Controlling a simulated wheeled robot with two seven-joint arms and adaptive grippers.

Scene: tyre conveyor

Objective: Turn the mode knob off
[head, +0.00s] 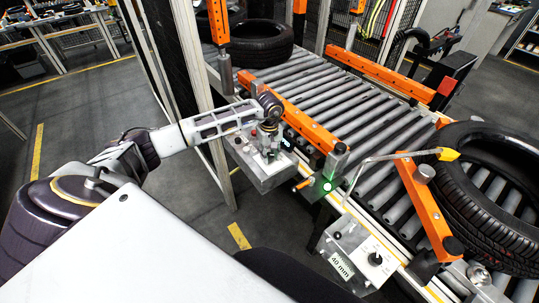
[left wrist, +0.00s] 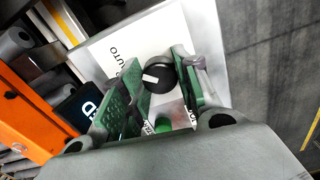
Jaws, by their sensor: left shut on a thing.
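The mode knob (left wrist: 160,78) is a round black knob with a white pointer mark on its left part in the left wrist view. It sits on a white panel (left wrist: 130,45), with the word AUTO printed to the upper left of the knob; other labels are partly hidden by the fingers. My left gripper (left wrist: 155,85) has its green pads on both sides of the knob and is shut on it. In the head view the left gripper (head: 268,132) is over the grey control box (head: 262,176), and it hides the knob there. My right gripper is not in view.
A green button (left wrist: 163,125) is close below the knob, between the fingers. Orange rails (head: 285,108) and the roller conveyor (head: 345,95) with black tyres (head: 262,43) lie behind the box. A second box with a black knob (head: 375,259) stands to the lower right.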

